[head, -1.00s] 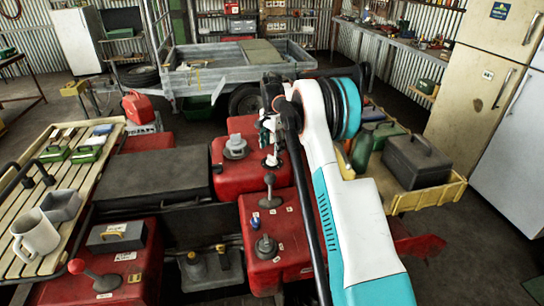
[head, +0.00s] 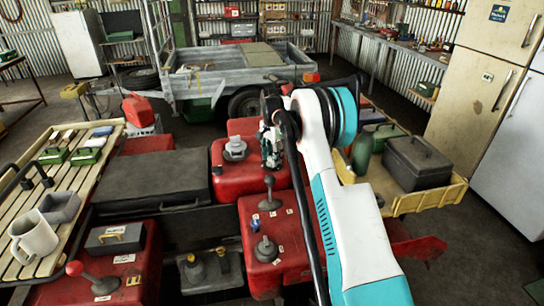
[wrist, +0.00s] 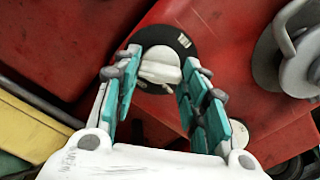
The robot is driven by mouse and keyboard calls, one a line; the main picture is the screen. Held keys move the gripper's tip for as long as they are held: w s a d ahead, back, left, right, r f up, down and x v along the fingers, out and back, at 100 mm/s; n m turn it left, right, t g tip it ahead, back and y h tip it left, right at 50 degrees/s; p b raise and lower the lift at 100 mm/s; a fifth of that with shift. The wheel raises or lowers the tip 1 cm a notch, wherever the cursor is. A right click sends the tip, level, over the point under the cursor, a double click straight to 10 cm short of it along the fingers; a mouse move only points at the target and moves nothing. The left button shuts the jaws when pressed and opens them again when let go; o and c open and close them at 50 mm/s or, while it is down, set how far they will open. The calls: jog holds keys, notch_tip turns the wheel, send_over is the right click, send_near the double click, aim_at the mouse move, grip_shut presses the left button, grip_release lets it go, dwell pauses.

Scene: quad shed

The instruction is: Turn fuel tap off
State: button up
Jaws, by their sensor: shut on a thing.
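The fuel tap (wrist: 160,70) is a pale, rounded knob on a black disc (wrist: 152,36) set in a red body panel, seen in the wrist view. My gripper (wrist: 159,64) has its teal fingers on either side of the knob and is shut on it. The tap's lower part is partly hidden by the fingers. In the head view my gripper (head: 270,158) is low over the red bodywork (head: 222,182) of the quad, and the tap is hidden behind it.
A yellow rack (head: 408,202) with a dark box (head: 417,160) lies right. A slatted rack (head: 22,205) holding a mug (head: 35,238) is at left.

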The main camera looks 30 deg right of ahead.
jog(key=shift+n, duration=0.4)
jog(key=n, duration=0.4)
jog(key=shift+n, duration=0.4)
jog(key=n, duration=0.6)
dwell(0.4)
jog(key=o, duration=1.1)
jog(key=shift+c, duration=0.2)
jog(key=shift+r, duration=0.1)
notch_tip(320, 180, up, 12)
